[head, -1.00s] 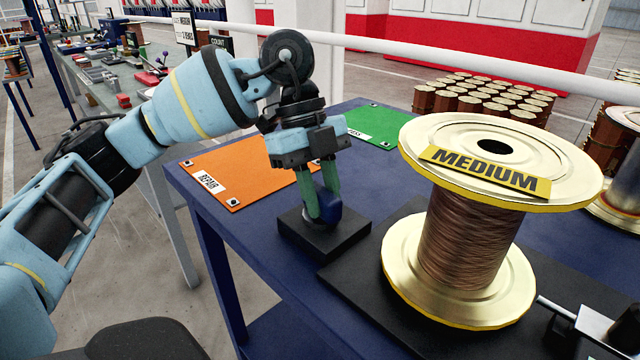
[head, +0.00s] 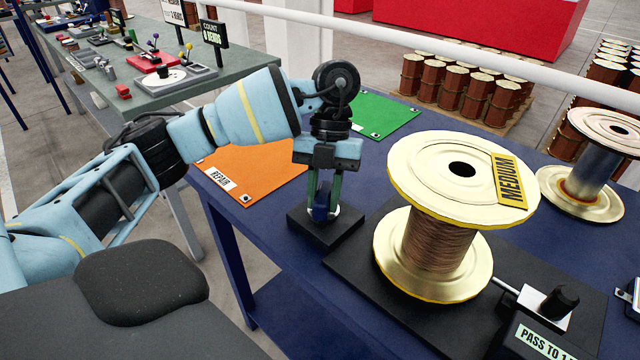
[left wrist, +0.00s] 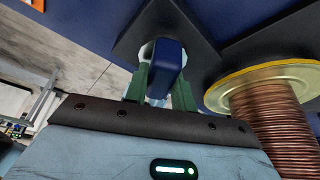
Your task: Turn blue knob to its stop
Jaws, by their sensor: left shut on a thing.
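The blue knob (head: 321,210) stands on a square black base (head: 345,231) near the table's left front edge. My left gripper (head: 322,206) points down from above, its green fingers shut on the knob. In the left wrist view the knob (left wrist: 170,56) sits between the two fingers, with a pale ring under it. The big copper-wire spool (head: 440,240) stands upright to the right, its yellow MEDIUM label (head: 511,181) on the right side of the top flange. My right gripper is not in view.
The orange REPAIR mat (head: 262,172) and a green mat (head: 388,115) lie behind on the blue table. A second spool (head: 590,170) stands at the right, and a display reading PASS (head: 540,343) is at the front right. The spool's flange is close to the knob.

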